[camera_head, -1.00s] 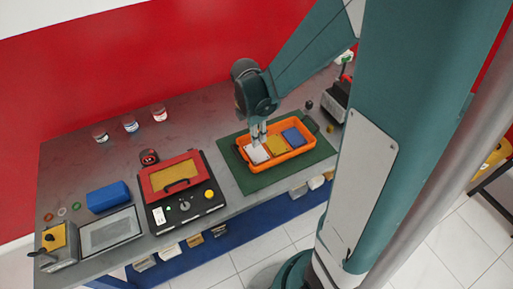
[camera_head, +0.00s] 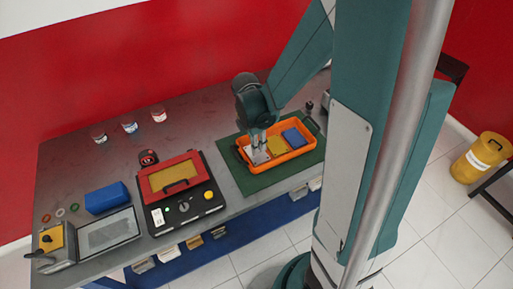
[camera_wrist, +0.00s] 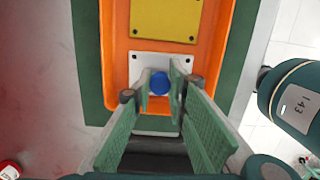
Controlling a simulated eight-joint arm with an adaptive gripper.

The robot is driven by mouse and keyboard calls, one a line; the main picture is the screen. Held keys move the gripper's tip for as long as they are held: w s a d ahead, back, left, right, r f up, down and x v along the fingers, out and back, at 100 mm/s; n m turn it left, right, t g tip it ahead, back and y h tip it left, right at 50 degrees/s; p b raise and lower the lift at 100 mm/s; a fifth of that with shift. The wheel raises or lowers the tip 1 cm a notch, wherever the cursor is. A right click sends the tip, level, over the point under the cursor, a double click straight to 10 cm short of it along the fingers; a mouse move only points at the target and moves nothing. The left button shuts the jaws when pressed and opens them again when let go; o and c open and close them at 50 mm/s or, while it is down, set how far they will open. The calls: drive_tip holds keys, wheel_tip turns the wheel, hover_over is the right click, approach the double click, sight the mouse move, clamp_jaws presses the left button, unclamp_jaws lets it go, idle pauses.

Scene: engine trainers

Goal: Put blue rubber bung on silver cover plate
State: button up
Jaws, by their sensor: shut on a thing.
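The blue rubber bung (camera_wrist: 160,83) shows as a small round blue thing between my fingertips in the wrist view. My gripper (camera_wrist: 159,88) is shut on it, over the silver cover plate (camera_wrist: 145,66). In the head view my gripper (camera_head: 258,144) points down at the left end of the orange tray, where the silver plate (camera_head: 261,158) lies. The fingers hide part of the plate. I cannot tell whether the bung touches the plate.
The orange tray (camera_head: 268,163) stands on a green mat (camera_head: 263,184). It also holds a yellow plate (camera_head: 278,146) and a blue plate (camera_head: 294,137). A red and black device (camera_head: 173,178) stands to the left. Several small jars stand at the back.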

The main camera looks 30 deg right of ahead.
drive_tip(key=shift+f, duration=0.65)
drive_tip(key=shift+f, duration=0.2)
drive_tip(key=o, duration=0.7)
drive_tip(key=shift+r, duration=0.3)
drive_tip(key=shift+a+r+p, duration=0.25)
drive_tip(key=shift+r+p, duration=0.15)
drive_tip(key=shift+r, duration=1.55)
drive_tip(key=shift+a+r+p, duration=0.2)
drive_tip(key=shift+r+p, duration=0.15)
drive_tip(key=shift+r, duration=1.65)
drive_tip(key=shift+a+r+p, duration=0.25)
drive_tip(key=shift+r+p, duration=0.15)
drive_tip(key=shift+r, duration=1.55)
